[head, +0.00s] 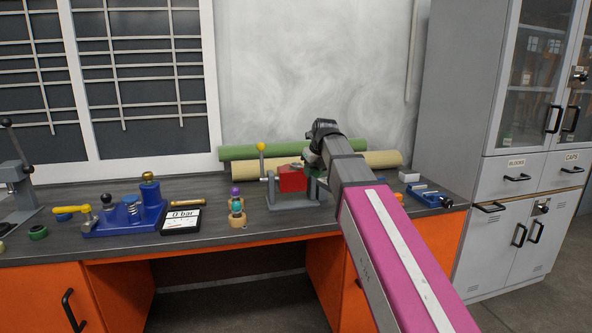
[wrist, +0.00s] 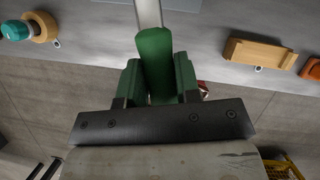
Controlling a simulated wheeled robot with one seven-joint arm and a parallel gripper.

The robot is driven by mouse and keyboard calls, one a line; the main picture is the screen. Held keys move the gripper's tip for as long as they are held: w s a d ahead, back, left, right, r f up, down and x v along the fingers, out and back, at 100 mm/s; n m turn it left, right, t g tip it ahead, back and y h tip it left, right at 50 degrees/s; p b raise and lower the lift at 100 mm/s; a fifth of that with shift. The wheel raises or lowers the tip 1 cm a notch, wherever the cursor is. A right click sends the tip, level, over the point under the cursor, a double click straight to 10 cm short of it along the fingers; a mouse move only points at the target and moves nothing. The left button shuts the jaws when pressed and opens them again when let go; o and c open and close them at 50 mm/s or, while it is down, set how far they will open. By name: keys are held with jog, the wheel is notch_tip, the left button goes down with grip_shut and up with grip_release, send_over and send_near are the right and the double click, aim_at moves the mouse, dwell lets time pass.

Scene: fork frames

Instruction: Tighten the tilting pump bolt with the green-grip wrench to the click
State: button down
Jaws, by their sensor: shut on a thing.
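My gripper (wrist: 157,78) is shut on the green-grip wrench (wrist: 153,50) in the wrist view. The green handle lies between my two fingers, and its pale metal shaft runs up past the top edge, so the wrench's head is out of view. In the head view my gripper's end is above and right of a red block (head: 292,180), which sits tilted in a grey stand (head: 290,205) with a yellow-knobbed lever (head: 261,147). This looks like the tilting pump. I cannot make out its bolt, or whether the wrench touches it.
A blue hand-pump unit (head: 125,218) stands left on the bench (head: 250,226), beside a "0 bar" display (head: 181,221). Green (head: 235,153) and cream (head: 385,158) rolls lie behind. A blue vise (head: 429,197) is at right.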

jog(key=shift+r, duration=2.7)
dwell(1.5)
jog(key=shift+r, duration=1.85)
jog(key=c, duration=1.7)
grip_release()
grip_shut()
jog(key=shift+w, duration=0.1)
